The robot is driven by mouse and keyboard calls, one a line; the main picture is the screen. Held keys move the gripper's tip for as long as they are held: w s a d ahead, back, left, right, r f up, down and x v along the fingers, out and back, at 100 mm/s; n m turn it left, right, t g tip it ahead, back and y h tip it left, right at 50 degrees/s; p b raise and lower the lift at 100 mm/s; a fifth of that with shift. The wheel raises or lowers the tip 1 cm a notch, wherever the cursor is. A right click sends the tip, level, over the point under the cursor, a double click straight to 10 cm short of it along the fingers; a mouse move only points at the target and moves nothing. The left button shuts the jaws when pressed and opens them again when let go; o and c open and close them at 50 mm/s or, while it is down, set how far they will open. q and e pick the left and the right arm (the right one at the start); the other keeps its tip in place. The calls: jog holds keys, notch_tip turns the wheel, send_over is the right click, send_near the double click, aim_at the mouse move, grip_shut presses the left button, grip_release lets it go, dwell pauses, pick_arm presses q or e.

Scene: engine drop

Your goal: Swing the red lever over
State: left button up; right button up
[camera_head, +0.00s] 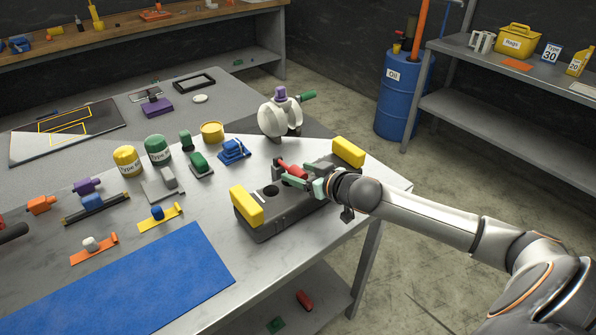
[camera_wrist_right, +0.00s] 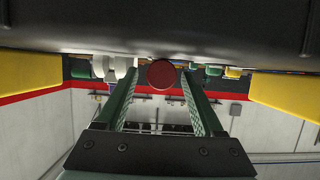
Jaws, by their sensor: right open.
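The red lever (camera_head: 291,168) sits on a dark grey box (camera_head: 270,222) with a yellow block at each end, near the table's right corner. My right gripper (camera_head: 297,178) reaches in from the right, with its green fingers close to the lever. In the right wrist view the lever's round red end (camera_wrist_right: 161,73) shows between the far ends of the two open fingers (camera_wrist_right: 158,88). Gaps show on both sides of it, and the fingers are not closed on it. The lever's base is partly hidden by the gripper. My left gripper is not in view.
Yellow blocks (camera_head: 247,205) (camera_head: 348,152) rise on either side of the gripper. A white round-bodied device (camera_head: 279,117) stands behind the box. Cans and small coloured parts lie to the left, beyond a blue mat (camera_head: 150,285). A blue oil drum (camera_head: 402,95) stands on the floor behind.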

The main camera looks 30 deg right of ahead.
jog(key=shift+w+f, duration=0.25)
jog(key=shift+w, duration=0.3)
grip_shut()
jog(key=shift+a, duration=0.1)
dwell(1.1)
